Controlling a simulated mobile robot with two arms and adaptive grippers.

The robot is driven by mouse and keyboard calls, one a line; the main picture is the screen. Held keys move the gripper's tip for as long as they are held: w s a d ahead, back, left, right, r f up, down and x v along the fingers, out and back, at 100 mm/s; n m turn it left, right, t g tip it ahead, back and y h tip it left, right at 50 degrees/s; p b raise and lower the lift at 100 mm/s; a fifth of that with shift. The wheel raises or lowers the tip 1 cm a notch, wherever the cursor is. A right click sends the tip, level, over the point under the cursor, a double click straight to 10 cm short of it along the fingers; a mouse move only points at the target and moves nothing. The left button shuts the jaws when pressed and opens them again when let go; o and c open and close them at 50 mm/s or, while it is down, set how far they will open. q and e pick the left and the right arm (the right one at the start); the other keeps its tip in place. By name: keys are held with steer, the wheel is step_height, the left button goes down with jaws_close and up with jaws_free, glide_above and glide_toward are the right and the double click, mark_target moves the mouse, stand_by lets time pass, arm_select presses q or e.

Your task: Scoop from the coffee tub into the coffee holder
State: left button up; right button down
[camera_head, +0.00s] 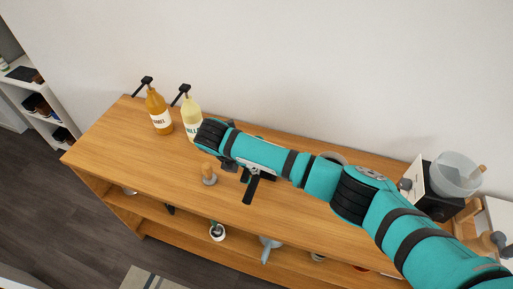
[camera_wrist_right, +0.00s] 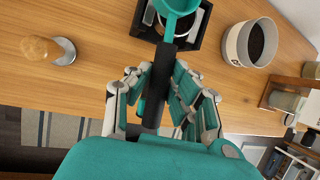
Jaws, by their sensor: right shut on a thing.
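My right gripper (camera_wrist_right: 158,95) is shut on the black handle of a scoop with a teal cup (camera_wrist_right: 178,8). The cup is cut off at the top of the wrist view, and I cannot tell what is in it. The cup overlaps the coffee holder (camera_wrist_right: 205,20), a round cup with dark contents in a square black stand (camera_wrist_right: 208,43); the height between them is unclear. The coffee tub (camera_wrist_right: 236,44), pale grey with dark coffee inside, stands to the right. In the head view my right arm hides much of this area. My left gripper is out of view.
A tamper with a wooden knob (camera_wrist_right: 42,48) stands left of the holder. An orange bottle (camera_head: 158,112) and a pale yellow bottle (camera_head: 191,115) stand at the back of the wooden counter (camera_head: 115,145). The counter's left end is clear.

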step_height(320, 180, up, 2)
steer(key=shift+r+p, duration=0.1)
steer(key=shift+p, duration=0.8)
steer(key=shift+r, duration=0.45)
